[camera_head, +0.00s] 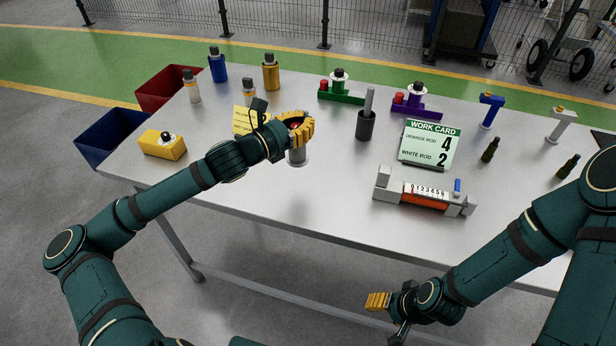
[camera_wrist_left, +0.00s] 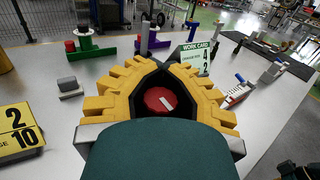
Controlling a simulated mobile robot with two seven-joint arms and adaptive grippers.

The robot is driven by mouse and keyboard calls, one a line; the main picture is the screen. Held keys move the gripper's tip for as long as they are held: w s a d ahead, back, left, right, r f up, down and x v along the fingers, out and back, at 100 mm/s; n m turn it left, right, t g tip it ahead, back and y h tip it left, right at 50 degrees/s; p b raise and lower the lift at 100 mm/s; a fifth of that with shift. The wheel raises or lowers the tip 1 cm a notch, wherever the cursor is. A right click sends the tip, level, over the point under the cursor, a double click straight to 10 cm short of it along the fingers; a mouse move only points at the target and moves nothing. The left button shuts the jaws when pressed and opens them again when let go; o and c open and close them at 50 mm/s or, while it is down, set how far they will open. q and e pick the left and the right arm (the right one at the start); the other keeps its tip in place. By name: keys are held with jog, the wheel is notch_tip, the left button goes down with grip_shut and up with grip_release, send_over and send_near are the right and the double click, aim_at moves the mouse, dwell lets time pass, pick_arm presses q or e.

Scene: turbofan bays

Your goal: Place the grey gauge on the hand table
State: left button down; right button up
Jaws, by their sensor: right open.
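A short round grey gauge (camera_head: 298,156) with a red face is between the fingers of my left gripper (camera_head: 297,128), at the left-middle of the table. In the left wrist view, its red face (camera_wrist_left: 160,100) shows a white mark, and the yellow fingers close around it. I cannot tell whether its base touches the table. The grey metal table (camera_head: 270,205) lies under it. My right gripper (camera_head: 378,303) is open and empty, low in front of the table edge.
A grey scale fixture (camera_head: 425,193) with an orange rod stands near the front edge, below the work card (camera_head: 430,145). A dark cup with a rod (camera_head: 366,125) stands right of my left gripper. A yellow block (camera_head: 162,145) is at left. Green (camera_head: 340,93) and purple (camera_head: 415,108) fixtures stand behind.

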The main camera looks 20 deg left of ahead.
aim_at(304, 154)
pick_arm(q)
notch_tip(304, 154, down, 6)
jog(key=shift+s+a+r+b, duration=0.15)
jog(key=shift+r+b, duration=0.1)
jog(key=shift+b, duration=0.55)
jog(key=shift+f+b, duration=0.6)
jog(key=shift+f, duration=1.5)
jog(key=c, duration=1.1)
grip_release()
jog(key=shift+f, duration=0.1)
jog(key=shift+c, duration=0.2)
